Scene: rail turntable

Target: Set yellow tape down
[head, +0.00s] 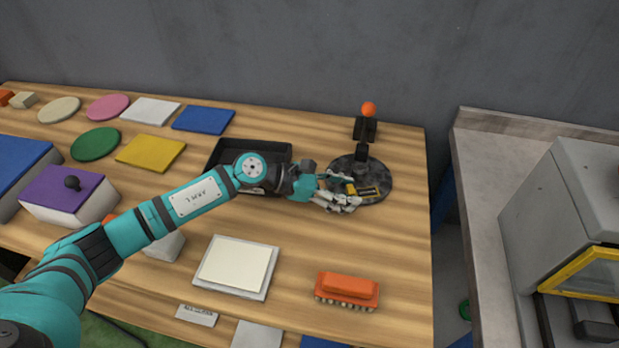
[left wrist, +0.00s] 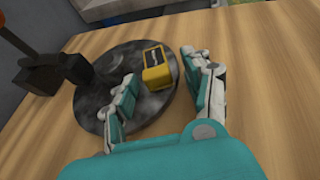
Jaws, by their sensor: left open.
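The yellow tape (left wrist: 155,70), a small yellow block shape with a dark label, rests on the dark round turntable (left wrist: 92,95) near its right edge in the left wrist view. In the head view the tape (head: 369,192) shows on the front part of the turntable (head: 378,170), partly behind the fingers. My left gripper (head: 348,190) is open, its fingers over the turntable's front-left edge. In the left wrist view, the open fingers (left wrist: 160,75) stand apart on either side of the tape, with a visible gap on the right. My right gripper is not seen.
A dark post with an orange ball (head: 369,109) stands at the turntable's back. A black tray (head: 282,151) lies left of it, partly behind my arm. An orange brush (head: 347,289) and a white pad (head: 236,265) lie in front. Bare wood lies right of the turntable.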

